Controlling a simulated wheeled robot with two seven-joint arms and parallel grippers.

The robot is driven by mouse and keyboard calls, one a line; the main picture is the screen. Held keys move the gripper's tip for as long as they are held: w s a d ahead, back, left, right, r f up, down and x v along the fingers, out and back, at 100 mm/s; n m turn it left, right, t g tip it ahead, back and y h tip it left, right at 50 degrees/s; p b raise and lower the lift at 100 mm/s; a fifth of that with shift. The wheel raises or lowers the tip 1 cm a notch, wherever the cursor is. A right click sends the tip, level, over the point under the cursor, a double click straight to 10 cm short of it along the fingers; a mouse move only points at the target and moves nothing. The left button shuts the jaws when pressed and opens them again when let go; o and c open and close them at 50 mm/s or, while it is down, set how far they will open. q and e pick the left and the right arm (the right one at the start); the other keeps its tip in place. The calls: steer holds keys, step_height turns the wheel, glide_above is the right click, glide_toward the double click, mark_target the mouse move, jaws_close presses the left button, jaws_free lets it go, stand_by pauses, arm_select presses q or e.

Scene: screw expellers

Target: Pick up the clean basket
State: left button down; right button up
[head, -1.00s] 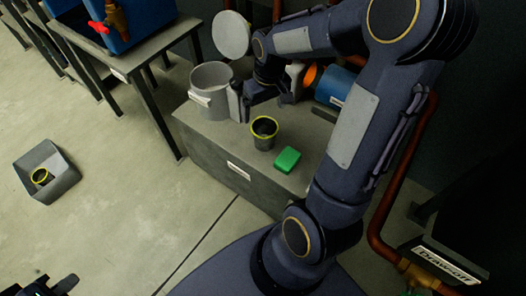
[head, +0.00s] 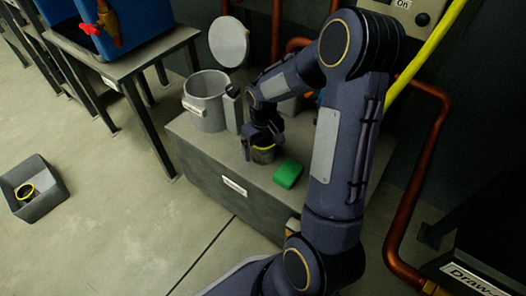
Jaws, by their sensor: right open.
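A small dark basket with a yellow rim (head: 263,156) stands on the grey bench (head: 205,150). My right gripper (head: 261,146) is open and reaches down over it from above, its fingers around or just beside the rim. The gripper hides much of the basket, and I cannot tell whether the fingers touch it. Another yellow-rimmed basket (head: 25,191) sits inside a grey bin (head: 45,203) on the floor at the left. My left gripper is not in view.
A green block (head: 288,174) lies on the bench close to the right of my gripper. A grey pot (head: 207,100) with a raised round lid (head: 229,42) stands behind left. Copper pipes (head: 419,190) run at the right.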

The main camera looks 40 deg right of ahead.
steer(key=shift+c, duration=0.2)
steer(key=shift+r, duration=0.1)
steer(key=c, duration=1.1)
steer(key=shift+r, duration=0.1)
